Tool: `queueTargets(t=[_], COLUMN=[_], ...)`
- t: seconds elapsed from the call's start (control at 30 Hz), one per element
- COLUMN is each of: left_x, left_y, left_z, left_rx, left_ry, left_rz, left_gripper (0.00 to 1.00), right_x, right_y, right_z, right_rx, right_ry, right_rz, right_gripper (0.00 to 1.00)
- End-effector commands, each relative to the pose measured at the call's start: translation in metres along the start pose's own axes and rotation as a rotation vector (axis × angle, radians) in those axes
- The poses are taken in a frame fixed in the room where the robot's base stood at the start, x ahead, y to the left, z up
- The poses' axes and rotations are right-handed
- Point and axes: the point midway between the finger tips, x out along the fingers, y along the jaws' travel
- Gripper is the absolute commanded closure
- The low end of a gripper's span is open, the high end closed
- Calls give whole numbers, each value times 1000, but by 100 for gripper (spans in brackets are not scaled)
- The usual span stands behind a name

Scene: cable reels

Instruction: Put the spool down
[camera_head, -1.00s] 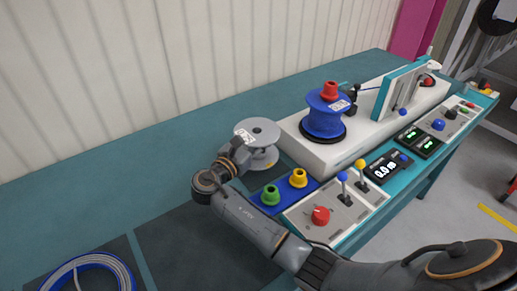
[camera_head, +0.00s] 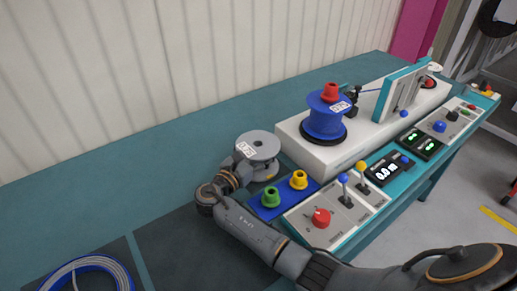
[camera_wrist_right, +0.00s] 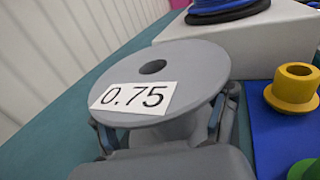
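The grey spool (camera_head: 262,143) with a white label reading 0.75 is upright at the teal bench, left of the white block. It fills the middle of the right wrist view (camera_wrist_right: 190,65). My right gripper (camera_head: 243,172) reaches in at its near side, with a finger on each side of the core under the top flange. It appears shut on the spool's core; the contact is partly hidden by the flange. The spool's underside is hidden, so I cannot tell whether it rests on the bench. My left gripper is not in view.
A blue spool (camera_head: 327,119) with a red cap stands on the white block (camera_head: 300,142). A blue-and-white cable coil (camera_head: 72,273) lies lower left. The bench (camera_head: 150,160) behind is clear.

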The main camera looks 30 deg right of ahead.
Motion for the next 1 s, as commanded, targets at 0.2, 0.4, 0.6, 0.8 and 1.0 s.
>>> queueTargets(t=[0.2,0.4,0.6,0.8,1.0], left_x=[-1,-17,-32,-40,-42], left_y=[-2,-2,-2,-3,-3], left_z=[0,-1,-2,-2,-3], left_rx=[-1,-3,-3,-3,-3], left_ry=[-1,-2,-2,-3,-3], left_rz=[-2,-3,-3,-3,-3], left_gripper=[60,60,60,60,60], right_x=[0,-29,-74,-107,-120], right_y=[0,1,1,0,0], right_z=[4,7,6,4,3], right_rx=[1,0,-2,-1,0], right_ry=[0,3,4,2,1], right_rz=[0,2,2,1,-1], right_gripper=[26,26,26,26,26])
